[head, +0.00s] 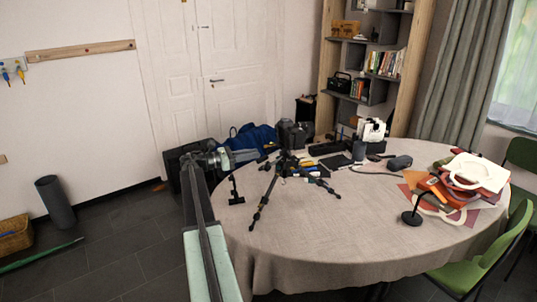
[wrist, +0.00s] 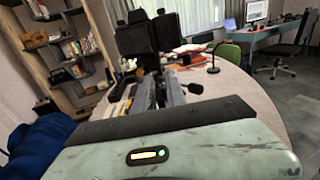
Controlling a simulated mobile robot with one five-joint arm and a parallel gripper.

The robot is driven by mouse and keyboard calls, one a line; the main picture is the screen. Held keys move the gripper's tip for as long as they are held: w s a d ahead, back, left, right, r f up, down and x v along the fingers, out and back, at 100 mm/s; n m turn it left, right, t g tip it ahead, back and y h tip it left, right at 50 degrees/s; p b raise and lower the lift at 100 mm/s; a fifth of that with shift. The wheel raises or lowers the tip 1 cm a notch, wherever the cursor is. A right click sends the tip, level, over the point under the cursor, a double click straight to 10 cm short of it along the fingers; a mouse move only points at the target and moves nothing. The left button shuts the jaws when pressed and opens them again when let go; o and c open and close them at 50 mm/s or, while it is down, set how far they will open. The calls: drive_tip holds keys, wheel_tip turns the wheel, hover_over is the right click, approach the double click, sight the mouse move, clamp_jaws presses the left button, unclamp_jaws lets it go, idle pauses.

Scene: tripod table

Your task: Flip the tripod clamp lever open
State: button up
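A black tripod (head: 287,160) stands on the round table with its legs spread low. Its clamp lever is too small to make out in the head view. My gripper (head: 252,154) is at the table's left edge, just left of the tripod's head and apparently close to it. Dark rods and a black knob show behind the housing, perhaps tripod parts. The lever cannot be picked out there.
The round table (head: 290,235) has a clear front. A small black stand (head: 236,190) is left of the tripod. A dark bulky object (head: 291,133) and a blue cloth (head: 250,138) lie behind. A stack of red and white items (head: 460,185) and a black lamp (head: 412,216) are right.

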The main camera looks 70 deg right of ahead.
sight(269, 151)
drive_tip(key=x, duration=0.7)
drive_tip(key=shift+s+d, duration=0.1)
drive_tip(key=shift+s, duration=0.1)
clamp_jaws()
drive_tip(key=s+n+t+h, duration=0.1)
drive_tip(key=n+t+h, duration=0.1)
drive_tip(key=n+t, duration=0.2)
drive_tip(key=s+a+n+t+h, duration=0.1)
drive_tip(key=s+n+t+h, duration=0.1)
drive_tip(key=t, duration=0.4)
drive_tip(key=s+a+n+t+h, duration=0.1)
drive_tip(key=s+n+t+h, duration=0.1)
drive_tip(key=n+t, duration=0.3)
drive_tip(key=shift+n+t, duration=0.3)
drive_tip(key=shift+t, duration=0.3)
drive_tip(key=shift+s+d+n+t+y, duration=0.1)
drive_tip(key=shift+s+n+t+y, duration=0.15)
drive_tip(key=shift+n+t, duration=0.7)
drive_tip(key=shift+s+d+n+t+y, duration=0.15)
drive_tip(key=shift+s+n+t+y, duration=0.25)
drive_tip(key=shift+t, duration=0.85)
drive_tip(key=shift+s+d+n+t+y, duration=0.1)
drive_tip(key=shift+n+t+y, duration=0.05)
drive_tip(key=shift+n+t, duration=0.85)
